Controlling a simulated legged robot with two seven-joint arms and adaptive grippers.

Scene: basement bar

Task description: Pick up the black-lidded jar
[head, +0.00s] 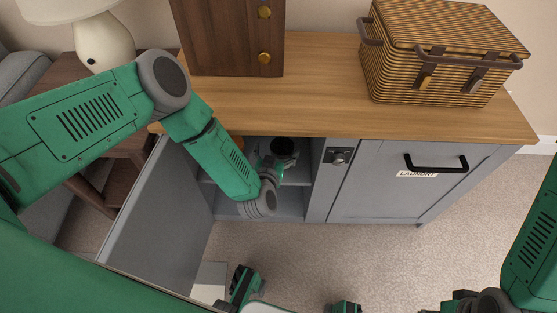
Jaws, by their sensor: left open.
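A black round lid (283,146) shows inside the open cabinet, on its shelf. The body of the jar under it is mostly hidden by my gripper and the shadow. My left arm reaches down in front of the cabinet. My left gripper (270,168) is open at the cabinet opening, just left of and below the lid. I cannot tell whether its fingers touch the jar. My right arm is at the lower right, and only a dark part of its gripper end (462,299) shows, far from the cabinet.
The grey cabinet door (158,212) stands open at left. An orange item (238,143) is partly hidden behind my arm. The wooden top (320,100) holds a wicker basket (428,60) and a brown wooden box (222,40). A closed laundry door (385,190) is at right.

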